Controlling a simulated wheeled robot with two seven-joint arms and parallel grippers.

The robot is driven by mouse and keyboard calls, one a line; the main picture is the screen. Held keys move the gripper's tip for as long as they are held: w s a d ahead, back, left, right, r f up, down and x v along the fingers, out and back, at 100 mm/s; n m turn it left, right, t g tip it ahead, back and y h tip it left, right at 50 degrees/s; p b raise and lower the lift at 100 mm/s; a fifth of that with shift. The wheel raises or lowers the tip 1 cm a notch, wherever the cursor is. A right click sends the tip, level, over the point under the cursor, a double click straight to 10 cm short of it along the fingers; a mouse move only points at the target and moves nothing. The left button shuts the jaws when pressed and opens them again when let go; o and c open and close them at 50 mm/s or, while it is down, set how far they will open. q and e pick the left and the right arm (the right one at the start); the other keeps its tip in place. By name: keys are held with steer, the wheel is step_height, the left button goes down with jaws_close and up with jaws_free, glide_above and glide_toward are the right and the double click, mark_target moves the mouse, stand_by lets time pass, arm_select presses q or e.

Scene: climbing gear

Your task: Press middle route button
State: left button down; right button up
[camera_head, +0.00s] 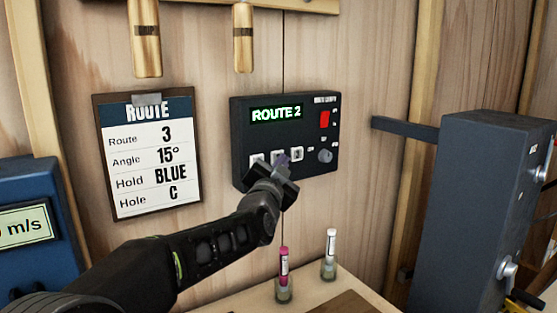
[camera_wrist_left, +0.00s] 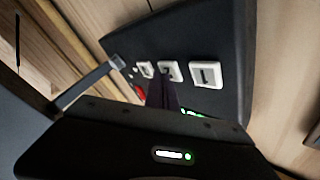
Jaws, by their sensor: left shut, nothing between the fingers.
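A black control box (camera_head: 236,130) is fixed to the wooden wall in the head view. Its green display (camera_head: 276,113) reads ROUTE 2. Three white buttons sit in a row along its lower part. The middle button (camera_head: 274,155) is mostly hidden behind my left gripper (camera_head: 282,160). In the left wrist view, the middle button (camera_wrist_left: 175,68) lies between two others, right at the fingertips (camera_wrist_left: 162,76). I cannot tell whether they touch it. My left gripper is shut and empty. My right gripper is not in view.
The box also has a red switch (camera_head: 324,119) and a knob (camera_head: 325,156). A route card (camera_head: 150,190) hangs to the left, reading Route 3. Two small vials (camera_head: 283,269) (camera_head: 330,247) stand on the shelf below. A dark grey cabinet (camera_head: 460,220) stands right.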

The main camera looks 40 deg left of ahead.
arm_select(q)
steer(key=shift+a, duration=0.1)
stand_by(0.5)
steer(key=shift+s+d, duration=0.2)
steer(key=shift+d, duration=0.55)
steer(key=d, duration=0.2)
steer(key=s+d+p, duration=0.1)
steer(key=d, duration=0.1)
steer(key=shift+s+d+p, duration=0.2)
steer(key=shift+d+p, duration=0.1)
steer(key=shift+d, duration=0.1)
steer(key=shift+f, duration=0.1)
stand_by(0.6)
